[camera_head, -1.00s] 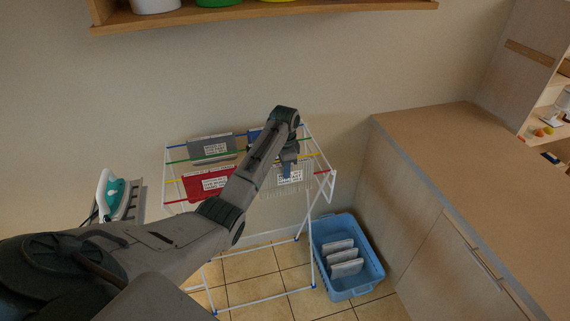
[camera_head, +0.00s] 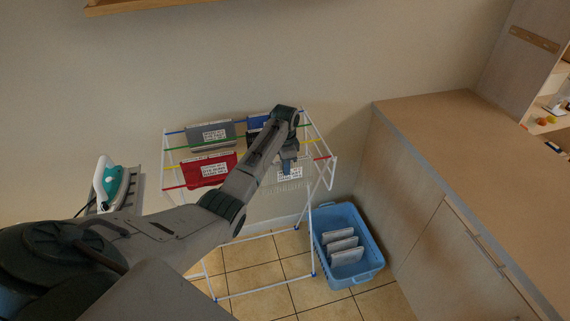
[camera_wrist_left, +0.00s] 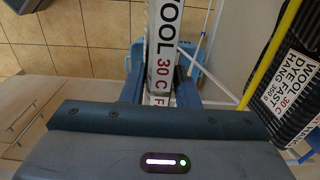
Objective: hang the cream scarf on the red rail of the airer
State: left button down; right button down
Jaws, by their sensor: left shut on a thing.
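My left gripper (camera_head: 288,160) is shut on the cream scarf (camera_head: 289,173) above the airer's front right part. The scarf hangs with its white label showing; in the left wrist view it is a narrow strip (camera_wrist_left: 160,55) between the fingers. The airer (camera_head: 333,172) is a white frame with coloured rails. The red rail (camera_head: 322,157) is the front one and passes close to the scarf in the picture. I cannot tell whether they touch. My left arm covers much of the airer's middle. My right gripper is not in view.
A blue basket (camera_head: 365,275) with pale folded pieces stands on the floor, beside a wooden counter (camera_head: 460,135). An iron (camera_head: 108,182) stands at the left.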

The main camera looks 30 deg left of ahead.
pick_arm(q)
jog(key=c, duration=1)
grip_release()
jog(key=shift+c, duration=0.2)
